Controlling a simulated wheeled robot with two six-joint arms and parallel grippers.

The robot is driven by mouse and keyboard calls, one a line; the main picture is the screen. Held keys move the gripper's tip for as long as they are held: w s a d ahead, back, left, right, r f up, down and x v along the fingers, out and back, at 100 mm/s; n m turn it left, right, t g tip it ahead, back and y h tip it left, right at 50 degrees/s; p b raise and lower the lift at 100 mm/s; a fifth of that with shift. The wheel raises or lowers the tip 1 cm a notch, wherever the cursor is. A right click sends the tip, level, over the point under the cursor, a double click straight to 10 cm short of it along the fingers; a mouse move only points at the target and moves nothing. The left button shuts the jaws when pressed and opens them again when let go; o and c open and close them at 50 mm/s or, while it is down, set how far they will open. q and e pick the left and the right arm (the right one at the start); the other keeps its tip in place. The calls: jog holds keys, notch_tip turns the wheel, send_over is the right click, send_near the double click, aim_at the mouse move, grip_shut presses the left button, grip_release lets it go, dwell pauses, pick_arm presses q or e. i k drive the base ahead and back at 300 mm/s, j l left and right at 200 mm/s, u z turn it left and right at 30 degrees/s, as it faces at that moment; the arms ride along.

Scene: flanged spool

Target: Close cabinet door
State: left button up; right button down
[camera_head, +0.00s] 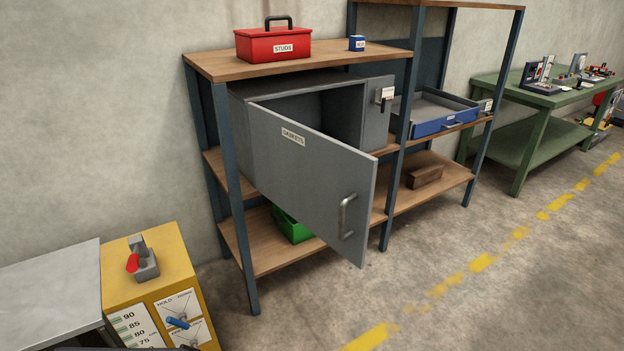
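The grey metal cabinet (375,128) sits on the middle shelf of a blue-framed rack. Its door (305,175), labelled "GASKETS", stands open, hinged at the left and swung out toward the front right. A silver bar handle (347,216) is on the door's outer face near its free edge. The upper part of the cabinet's interior shows dark; the door hides the rest. A latch with a tag (384,97) is on the cabinet's right front. Neither of my grippers is clearly visible in the head view.
A red "STUDS" toolbox (273,45) and a small blue box (357,43) stand on the rack top. A green bin (291,225) sits below the door. A yellow control box (150,270) and grey table (50,290) are front left. Floor at the right is clear.

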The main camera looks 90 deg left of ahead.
aim_at(326, 185)
jog(key=u, duration=3.05)
